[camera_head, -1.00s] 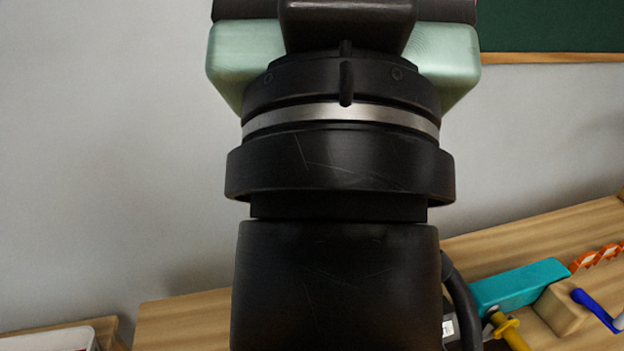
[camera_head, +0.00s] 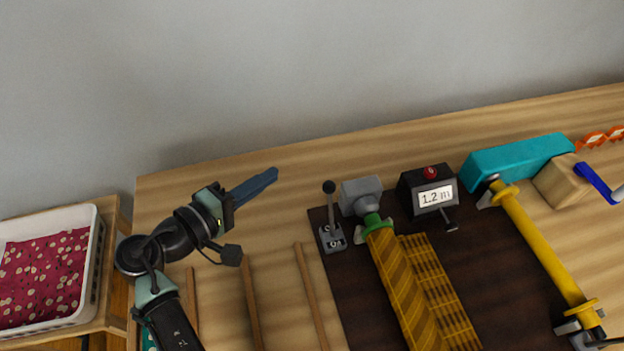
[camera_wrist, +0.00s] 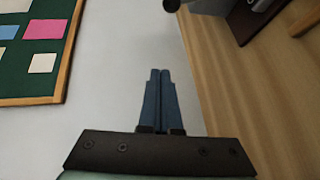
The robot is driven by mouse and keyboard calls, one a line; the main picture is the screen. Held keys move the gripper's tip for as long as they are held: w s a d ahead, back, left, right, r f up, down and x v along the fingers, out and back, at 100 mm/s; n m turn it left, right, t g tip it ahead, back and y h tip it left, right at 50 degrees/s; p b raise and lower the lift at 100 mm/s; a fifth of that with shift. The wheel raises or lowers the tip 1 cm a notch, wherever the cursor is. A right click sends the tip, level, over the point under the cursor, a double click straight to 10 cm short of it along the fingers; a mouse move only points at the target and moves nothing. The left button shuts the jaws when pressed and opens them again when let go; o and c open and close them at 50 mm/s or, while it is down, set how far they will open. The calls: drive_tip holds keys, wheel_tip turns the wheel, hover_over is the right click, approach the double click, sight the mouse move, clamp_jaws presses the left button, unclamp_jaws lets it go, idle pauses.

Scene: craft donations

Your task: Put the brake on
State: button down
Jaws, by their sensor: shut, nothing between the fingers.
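A small lever with a black knob (camera_head: 329,188) stands roughly upright on a grey base plate (camera_head: 332,238) at the left back corner of a dark board. Marks on the plate are too small to read surely. I take it to be the brake. My gripper (camera_head: 273,174) is left of the lever and apart from it, its blue fingers shut and empty, pointing right in the head view. The shut fingers (camera_wrist: 160,74) also show in the wrist view, with nothing between them.
Right of the lever are a grey motor block (camera_head: 361,190), a yellow striped roll (camera_head: 400,280), a counter box (camera_head: 433,196), a teal block (camera_head: 515,160) and a yellow bar (camera_head: 540,245). A white bin (camera_head: 97,262) of red cloth stands left. Wooden strips (camera_head: 252,300) lie in front.

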sight(331, 211)
drive_tip(key=s+f, duration=0.1)
drive_tip(key=s+f+n+h, duration=0.1)
drive_tip(key=shift+s+a+f+n, duration=0.2)
drive_tip(key=shift+s+f+n, duration=0.1)
drive_tip(key=shift+s, duration=0.05)
drive_tip(key=shift+w, duration=0.15)
drive_tip(key=w+d+p, duration=0.2)
drive_tip(key=w+d, duration=0.1)
drive_tip(key=d, duration=0.5)
drive_tip(key=shift+w+d+p, duration=0.3)
drive_tip(key=shift+w+p, duration=0.05)
drive_tip(key=shift+w, duration=0.05)
drive_tip(key=shift+s+f+h, duration=0.1)
drive_tip(key=shift+s+h, duration=0.05)
drive_tip(key=shift+h, duration=0.15)
